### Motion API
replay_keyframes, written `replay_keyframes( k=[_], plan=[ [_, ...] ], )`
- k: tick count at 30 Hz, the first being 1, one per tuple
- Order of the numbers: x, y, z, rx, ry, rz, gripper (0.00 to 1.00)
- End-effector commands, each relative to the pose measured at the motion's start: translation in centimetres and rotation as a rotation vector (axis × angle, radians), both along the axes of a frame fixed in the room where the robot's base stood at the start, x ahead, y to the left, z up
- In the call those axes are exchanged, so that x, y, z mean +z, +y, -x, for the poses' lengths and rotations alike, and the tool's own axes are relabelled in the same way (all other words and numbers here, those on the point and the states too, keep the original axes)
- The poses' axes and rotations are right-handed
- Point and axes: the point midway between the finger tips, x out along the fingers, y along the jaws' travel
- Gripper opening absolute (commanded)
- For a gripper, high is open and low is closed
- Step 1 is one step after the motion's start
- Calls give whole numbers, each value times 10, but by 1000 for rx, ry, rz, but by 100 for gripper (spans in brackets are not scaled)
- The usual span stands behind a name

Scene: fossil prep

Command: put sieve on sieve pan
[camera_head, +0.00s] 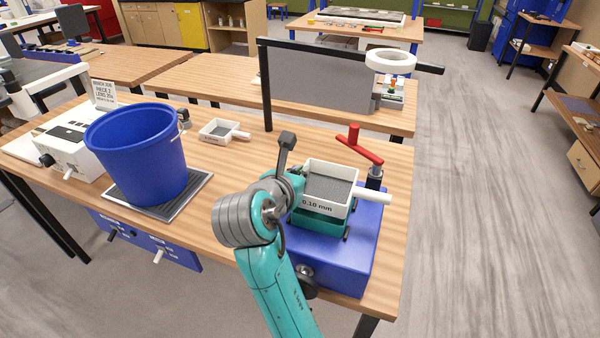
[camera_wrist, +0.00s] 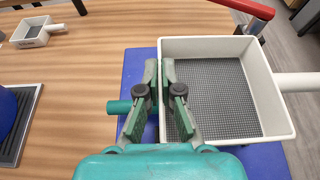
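The sieve (camera_head: 327,208) is a white square box with grey mesh, a white handle on the right and "0.10 mm" on its front. It is level, directly above the teal sieve pan (camera_head: 318,224) on a blue machine; I cannot tell whether it is fully seated. The sieve (camera_wrist: 262,88) fills the right of the wrist view, with the pan's teal stub (camera_wrist: 119,106) at left. My gripper (camera_wrist: 161,64) is at the sieve's left wall, one finger outside and one inside, closed on the wall. In the head view my gripper (camera_head: 300,182) is partly hidden by my wrist.
The blue machine (camera_head: 345,262) has a red lever (camera_head: 358,148) behind the sieve. A smaller white sieve (camera_head: 222,132) lies on the wooden table. A blue bucket (camera_head: 140,160) stands on a grey tray (camera_head: 190,197) at left. A black post (camera_head: 267,90) rises behind.

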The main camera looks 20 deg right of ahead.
Motion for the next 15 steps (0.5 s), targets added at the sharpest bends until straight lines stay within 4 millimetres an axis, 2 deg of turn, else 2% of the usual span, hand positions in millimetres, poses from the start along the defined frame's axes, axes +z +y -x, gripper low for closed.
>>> replay_keyframes(
  k=[15],
  plan=[
    [-7,0,0,0,1,1,0]
  ],
)
